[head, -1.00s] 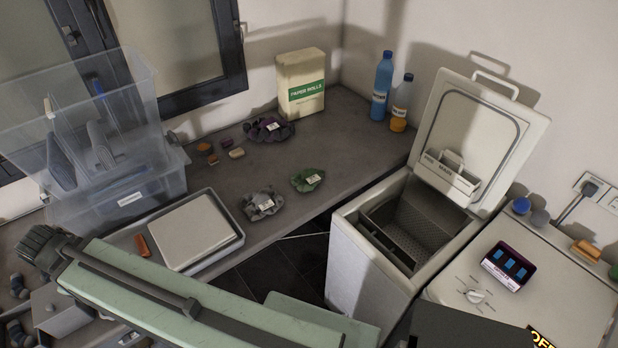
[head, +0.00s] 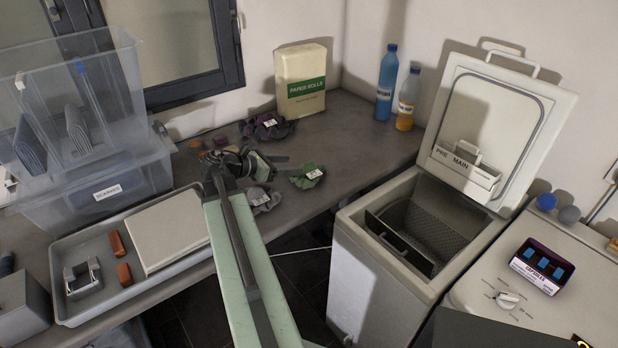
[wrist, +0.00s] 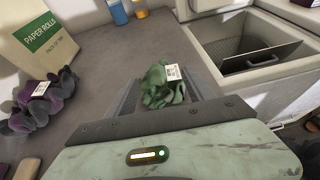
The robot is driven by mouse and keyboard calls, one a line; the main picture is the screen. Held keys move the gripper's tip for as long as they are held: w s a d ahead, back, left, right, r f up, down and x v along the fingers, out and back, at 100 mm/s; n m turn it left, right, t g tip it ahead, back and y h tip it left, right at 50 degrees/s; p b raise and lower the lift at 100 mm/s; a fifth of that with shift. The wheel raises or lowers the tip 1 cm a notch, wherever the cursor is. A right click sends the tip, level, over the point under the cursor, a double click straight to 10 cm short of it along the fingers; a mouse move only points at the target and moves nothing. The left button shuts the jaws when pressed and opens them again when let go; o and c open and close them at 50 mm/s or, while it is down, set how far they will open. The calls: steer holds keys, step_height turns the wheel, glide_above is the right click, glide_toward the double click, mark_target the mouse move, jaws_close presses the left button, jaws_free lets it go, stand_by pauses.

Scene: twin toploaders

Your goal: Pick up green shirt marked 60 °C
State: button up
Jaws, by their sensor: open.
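The crumpled green shirt (head: 303,180) lies on the grey counter near its front edge, with a white tag whose marking is too small to read. My gripper (head: 276,164) is open and empty, just left of the green shirt in the head view. In the wrist view the green shirt (wrist: 160,92) appears between the dark fingers (wrist: 164,98), ahead of the gripper body. I cannot tell the height of the fingers above it. A grey shirt (head: 262,201) lies beside it, partly hidden by my arm. A dark purple shirt (head: 268,127) lies further back.
The open toploader (head: 385,262) stands to the right with its lid (head: 500,125) raised. A paper rolls pack (head: 301,80), a blue bottle (head: 386,85) and an orange bottle (head: 406,103) stand behind. Clear bins (head: 105,190) and a tray (head: 70,320) are at left.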

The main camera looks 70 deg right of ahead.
mark_target(304, 166)
steer(key=b+x, duration=0.1)
steer(key=x, duration=0.1)
steer(key=b+x, duration=0.1)
steer(key=x, duration=0.1)
steer(key=b+x, duration=0.1)
steer(key=x, duration=0.2)
steer(key=shift+w+f, duration=0.1)
steer(key=shift+f, duration=0.3)
jaws_close()
